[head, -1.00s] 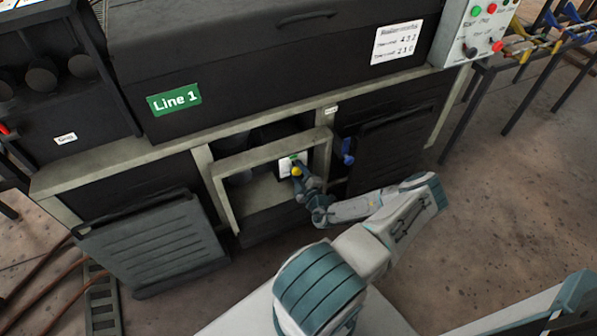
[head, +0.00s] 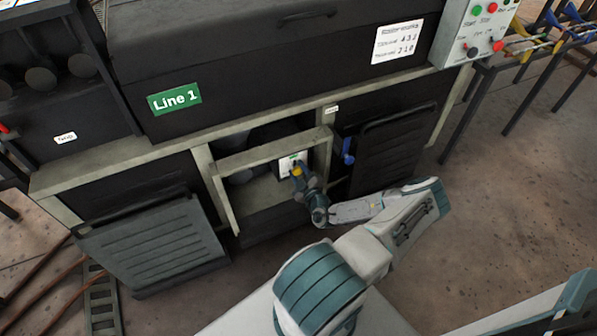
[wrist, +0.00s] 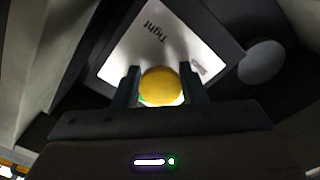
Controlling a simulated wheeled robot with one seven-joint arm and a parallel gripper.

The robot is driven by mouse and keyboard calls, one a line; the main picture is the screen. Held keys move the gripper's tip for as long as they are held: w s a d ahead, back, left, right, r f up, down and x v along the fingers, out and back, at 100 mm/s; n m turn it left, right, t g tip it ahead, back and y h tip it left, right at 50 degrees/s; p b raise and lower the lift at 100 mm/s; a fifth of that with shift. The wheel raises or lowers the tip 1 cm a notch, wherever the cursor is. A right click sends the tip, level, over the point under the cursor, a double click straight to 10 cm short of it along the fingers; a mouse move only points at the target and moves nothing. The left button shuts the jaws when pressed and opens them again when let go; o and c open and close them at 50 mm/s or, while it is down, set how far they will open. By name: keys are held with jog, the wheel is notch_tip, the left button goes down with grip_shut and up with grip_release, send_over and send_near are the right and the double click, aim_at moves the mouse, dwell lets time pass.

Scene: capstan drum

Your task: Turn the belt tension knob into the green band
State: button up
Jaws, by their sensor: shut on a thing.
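The belt tension knob (wrist: 160,86) is yellow and round. It sits in front of a white label plate (wrist: 122,52) that reads "Tight" inside the open bay. In the wrist view my gripper (wrist: 159,88) has one finger on each side of the knob and is shut on it. A little green shows at the knob's lower left edge; most of the scale behind the knob is hidden. In the head view the knob (head: 297,170) shows small at my gripper (head: 299,175), with the white plate (head: 288,164) behind it.
A pale frame (head: 222,190) borders the bay around my gripper. A blue handle (head: 348,152) and a dark louvred panel (head: 393,150) stand to the right. Another louvred panel (head: 155,245) leans out at the left. A grey round part (wrist: 262,62) lies beside the plate.

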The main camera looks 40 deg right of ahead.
jog(key=o, duration=1)
jog(key=shift+c, duration=0.2)
jog(key=shift+s, duration=0.1)
jog(key=p+v, duration=0.3)
jog(key=v, duration=1)
jog(key=shift+s, duration=0.4)
